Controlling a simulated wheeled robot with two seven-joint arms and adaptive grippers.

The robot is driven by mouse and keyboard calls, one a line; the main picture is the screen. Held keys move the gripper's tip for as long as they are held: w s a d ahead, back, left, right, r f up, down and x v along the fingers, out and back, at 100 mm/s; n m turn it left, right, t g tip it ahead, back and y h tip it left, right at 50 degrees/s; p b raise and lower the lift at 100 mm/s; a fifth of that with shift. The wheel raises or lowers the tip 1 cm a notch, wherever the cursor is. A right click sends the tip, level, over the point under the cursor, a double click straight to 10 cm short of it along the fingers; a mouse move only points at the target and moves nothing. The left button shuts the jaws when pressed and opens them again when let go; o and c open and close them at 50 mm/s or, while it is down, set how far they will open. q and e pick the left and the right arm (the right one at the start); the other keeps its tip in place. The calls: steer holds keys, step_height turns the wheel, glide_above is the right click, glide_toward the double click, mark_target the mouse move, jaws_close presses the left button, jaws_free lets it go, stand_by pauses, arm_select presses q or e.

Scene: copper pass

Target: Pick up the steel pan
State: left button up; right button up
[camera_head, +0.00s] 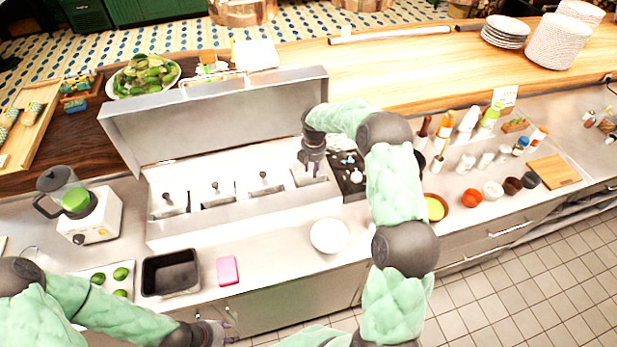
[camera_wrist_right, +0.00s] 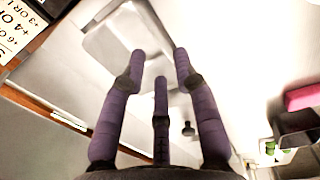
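A long steel counter unit (camera_head: 245,219) with a raised lid holds a row of steel inserts with small knobs. At its right end is a steel pan (camera_head: 301,180), partly hidden by my right gripper (camera_head: 312,168). In the right wrist view a pale steel pan with rounded corners (camera_wrist_right: 108,45) lies beyond the fingers. My right gripper (camera_wrist_right: 157,68) has its purple fingers spread, with nothing between them. I cannot tell whether a fingertip touches the pan. My left gripper (camera_head: 222,332) is low at the counter's front edge, its fingers partly cut off and unclear.
The raised steel lid (camera_head: 215,115) stands behind my right gripper. A white bowl (camera_head: 329,236), pink sponge (camera_head: 228,270) and black tray (camera_head: 171,272) stand in front. A blender (camera_head: 78,205) is at left; bottles (camera_head: 466,121) and small bowls (camera_head: 471,197) are at right.

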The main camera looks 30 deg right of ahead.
steer(key=shift+w+f, duration=0.1)
steer(key=shift+f, duration=0.4)
step_height(320, 180, down, 5)
steer(key=shift+a+f+p, duration=0.1)
steer(key=shift+p, duration=0.2)
jaws_close()
